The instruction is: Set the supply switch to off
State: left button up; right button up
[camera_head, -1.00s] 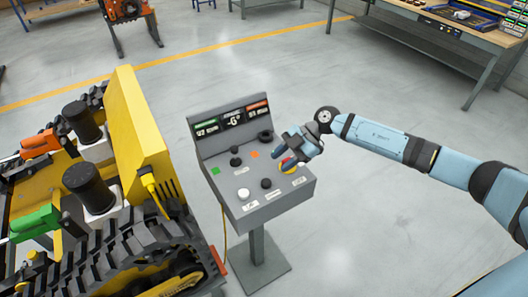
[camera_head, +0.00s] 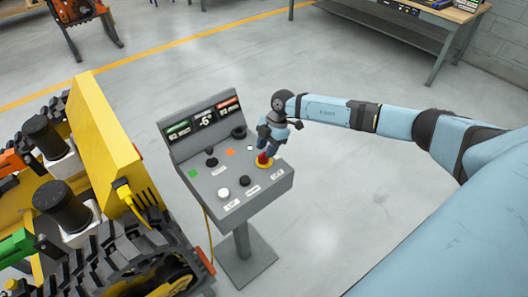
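A grey control console (camera_head: 222,175) stands on a post in the middle of the view. A red knob (camera_head: 262,159) on a yellow base (camera_head: 265,164) sits at the right of its sloping top; I take it to be the supply switch. The label near it is too small to read, and so is the knob's setting. My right gripper (camera_head: 267,150) points down at the knob from above, with its fingers right at the red part and partly hiding it. I cannot tell whether the fingers are closed on it. My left gripper is out of view.
The console also carries black knobs (camera_head: 211,162), a white button (camera_head: 223,193), a green patch (camera_head: 193,173) and a display (camera_head: 205,119). A yellow tracked carrier (camera_head: 108,145) stands close on the left. A workbench (camera_head: 410,14) is at the back right. Floor right of the console is clear.

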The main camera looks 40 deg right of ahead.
jog(key=shift+x, duration=1.45)
jog(key=shift+c, duration=0.4)
grip_shut()
